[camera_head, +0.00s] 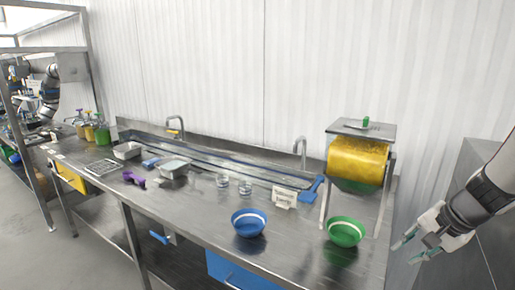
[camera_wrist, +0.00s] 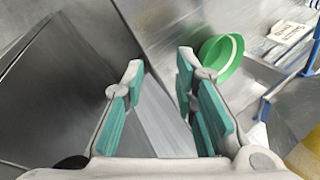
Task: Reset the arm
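My gripper (camera_head: 412,246) is at the right of the head view, off the right end of the steel counter (camera_head: 190,212), with nothing between its fingers. In the wrist view my gripper (camera_wrist: 160,88) shows two teal-padded fingers spread apart. A green bowl (camera_head: 345,231) stands on the counter's right end, to the left of my gripper; it also shows in the wrist view (camera_wrist: 234,60) beyond the right finger.
A yellow drum dispenser (camera_head: 357,161) stands on a frame behind the green bowl. Two clear cups (camera_head: 222,180), a small sign (camera_head: 285,197) and metal trays (camera_head: 174,168) stand farther left. A grey steel cabinet (camera_head: 455,225) is near my arm at the right.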

